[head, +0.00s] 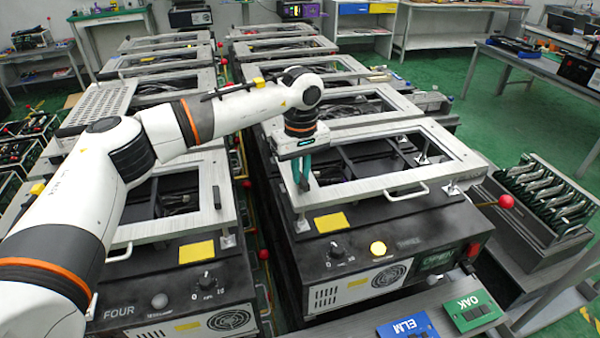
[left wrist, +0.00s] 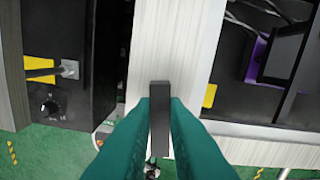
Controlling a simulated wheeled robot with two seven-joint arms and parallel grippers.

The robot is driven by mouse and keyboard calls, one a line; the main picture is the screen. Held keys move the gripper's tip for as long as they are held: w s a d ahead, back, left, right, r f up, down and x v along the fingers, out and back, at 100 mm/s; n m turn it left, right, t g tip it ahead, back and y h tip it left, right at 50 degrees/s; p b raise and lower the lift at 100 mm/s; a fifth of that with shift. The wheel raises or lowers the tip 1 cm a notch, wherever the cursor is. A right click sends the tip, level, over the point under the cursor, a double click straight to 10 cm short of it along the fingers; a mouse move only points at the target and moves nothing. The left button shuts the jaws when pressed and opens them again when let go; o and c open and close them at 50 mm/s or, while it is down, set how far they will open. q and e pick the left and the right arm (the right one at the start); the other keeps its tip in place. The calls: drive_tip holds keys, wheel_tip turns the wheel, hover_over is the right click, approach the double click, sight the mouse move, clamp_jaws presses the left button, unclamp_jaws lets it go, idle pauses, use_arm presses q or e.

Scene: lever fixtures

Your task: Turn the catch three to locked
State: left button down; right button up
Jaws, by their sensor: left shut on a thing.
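My left gripper (head: 302,182) reaches in from the left to the left rail of a pale metal frame (head: 340,195) on a black cabinet (head: 345,262). Its teal fingers also show in the left wrist view (left wrist: 160,125). They are shut on a dark grey bar, the catch (left wrist: 159,110), which lies over the pale rail (left wrist: 175,40) and points up the picture. In the head view the fingers and wrist hide the catch. My right gripper is not in view.
A neighbouring cabinet marked FOUR (head: 165,300) stands close on the left, with a narrow gap between. A lever with a red ball (head: 505,201) sticks out right. OAK (head: 472,311) and ELM (head: 408,328) plates lie in front. A rack of boards (head: 545,195) stands right.

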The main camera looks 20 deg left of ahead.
sight(301, 176)
use_arm(q)
drive_tip(key=shift+m, duration=0.8)
drive_tip(key=c, duration=1.4)
unclamp_jaws()
drive_tip(key=shift+c, duration=0.2)
wheel_tip(301, 176, up, 12)
drive_tip(key=b, duration=0.1)
